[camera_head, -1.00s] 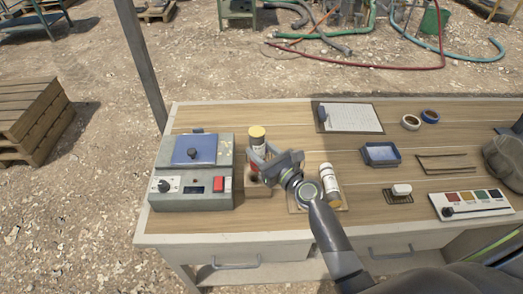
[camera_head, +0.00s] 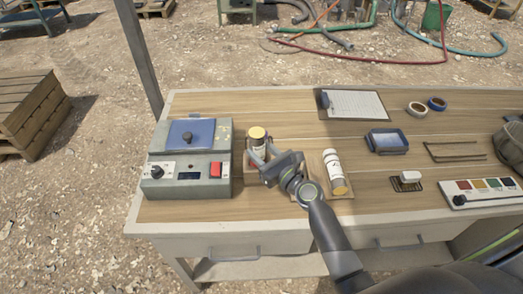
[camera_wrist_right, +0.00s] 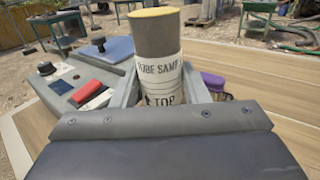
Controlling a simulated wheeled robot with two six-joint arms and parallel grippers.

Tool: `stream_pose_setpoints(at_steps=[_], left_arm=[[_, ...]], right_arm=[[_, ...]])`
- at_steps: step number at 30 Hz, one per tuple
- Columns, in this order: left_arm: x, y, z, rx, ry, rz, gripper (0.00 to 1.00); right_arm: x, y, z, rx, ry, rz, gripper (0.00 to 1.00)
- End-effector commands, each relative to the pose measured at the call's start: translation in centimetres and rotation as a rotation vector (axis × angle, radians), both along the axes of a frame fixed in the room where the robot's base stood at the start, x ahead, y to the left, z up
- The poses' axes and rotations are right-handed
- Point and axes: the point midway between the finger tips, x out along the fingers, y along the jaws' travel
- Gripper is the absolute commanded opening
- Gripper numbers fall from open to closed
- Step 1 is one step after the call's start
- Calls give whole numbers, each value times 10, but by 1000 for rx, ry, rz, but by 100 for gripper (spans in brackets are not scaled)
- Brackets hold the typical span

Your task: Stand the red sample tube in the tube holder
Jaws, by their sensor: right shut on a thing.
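A tube with a yellow cap (camera_head: 257,132) is upright in my right gripper (camera_head: 265,158), which is shut on it. In the right wrist view the tube (camera_wrist_right: 158,35) stands between the fingers, with a dark upper part and a white printed label. The head view does not show its lower end clearly, as the gripper covers it. I cannot tell whether the tube touches the holder, and no holder opening shows clearly. A second white-labelled tube (camera_head: 333,168) lies or leans on a tan pad to the right. My left gripper is not in view.
A grey instrument box (camera_head: 205,187) with a blue lid and red switch stands left of the tube. The bench back is mostly clear.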

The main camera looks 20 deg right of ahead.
Motion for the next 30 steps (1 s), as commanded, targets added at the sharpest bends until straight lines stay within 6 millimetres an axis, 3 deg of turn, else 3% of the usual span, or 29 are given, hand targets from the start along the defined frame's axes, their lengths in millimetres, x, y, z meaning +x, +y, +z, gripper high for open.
stream_pose_setpoints(at_steps=[13, 14, 19, 30], left_arm=[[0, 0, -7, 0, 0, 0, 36], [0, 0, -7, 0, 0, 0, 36], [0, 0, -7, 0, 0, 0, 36], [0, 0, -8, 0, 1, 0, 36]], right_arm=[[0, 0, -7, 1, -3, 0, 4], [0, 0, -7, 1, -3, 0, 42], [0, 0, -7, 1, -2, 0, 64], [-4, -2, -10, -1, 3, -1, 66]])
